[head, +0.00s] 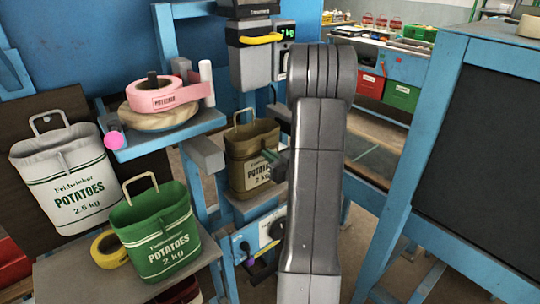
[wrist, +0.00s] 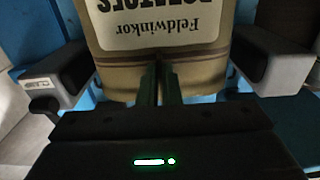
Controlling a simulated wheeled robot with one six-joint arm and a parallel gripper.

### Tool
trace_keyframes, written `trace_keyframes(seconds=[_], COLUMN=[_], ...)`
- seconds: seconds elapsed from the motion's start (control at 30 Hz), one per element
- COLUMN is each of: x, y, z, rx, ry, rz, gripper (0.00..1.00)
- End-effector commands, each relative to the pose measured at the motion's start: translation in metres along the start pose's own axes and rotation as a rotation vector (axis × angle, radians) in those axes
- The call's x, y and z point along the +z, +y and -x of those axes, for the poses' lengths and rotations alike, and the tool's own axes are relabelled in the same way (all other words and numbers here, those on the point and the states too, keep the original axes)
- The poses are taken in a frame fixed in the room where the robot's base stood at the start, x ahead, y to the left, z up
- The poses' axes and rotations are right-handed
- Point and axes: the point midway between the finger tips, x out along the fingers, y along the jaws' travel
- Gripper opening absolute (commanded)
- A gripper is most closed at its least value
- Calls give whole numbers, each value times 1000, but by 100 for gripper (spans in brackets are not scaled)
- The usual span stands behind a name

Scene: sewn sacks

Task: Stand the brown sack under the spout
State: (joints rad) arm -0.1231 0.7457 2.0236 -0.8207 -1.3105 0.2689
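The brown sack (head: 254,160) stands upright on a small blue shelf, below the grey spout unit (head: 255,55), with its handle up. In the wrist view the brown sack (wrist: 165,45) is close ahead, its label upside down. My gripper (head: 270,157) is at the sack's front, partly hidden by my arm. In the wrist view my gripper (wrist: 160,78) has its two dark fingers close together with a narrow gap, overlapping the sack's banded edge. Whether cloth is between them is unclear.
Grey blocks flank the sack, at left (wrist: 55,78) and right (wrist: 272,65) in the wrist view. Pink tape (head: 165,97) is on a blue ledge. A blue-framed dark panel (head: 480,150) stands right.

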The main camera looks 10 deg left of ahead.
Motion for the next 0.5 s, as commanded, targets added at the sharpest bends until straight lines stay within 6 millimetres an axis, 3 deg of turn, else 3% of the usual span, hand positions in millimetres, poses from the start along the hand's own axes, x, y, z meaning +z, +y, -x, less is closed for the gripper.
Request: trace_keyframes(seconds=[0.3,0.4,0.5], x=[5,3,3], y=[0,0,0], z=[0,0,0], rx=[0,0,0], ry=[1,0,0], rz=[0,0,0], gripper=[0,24,26])
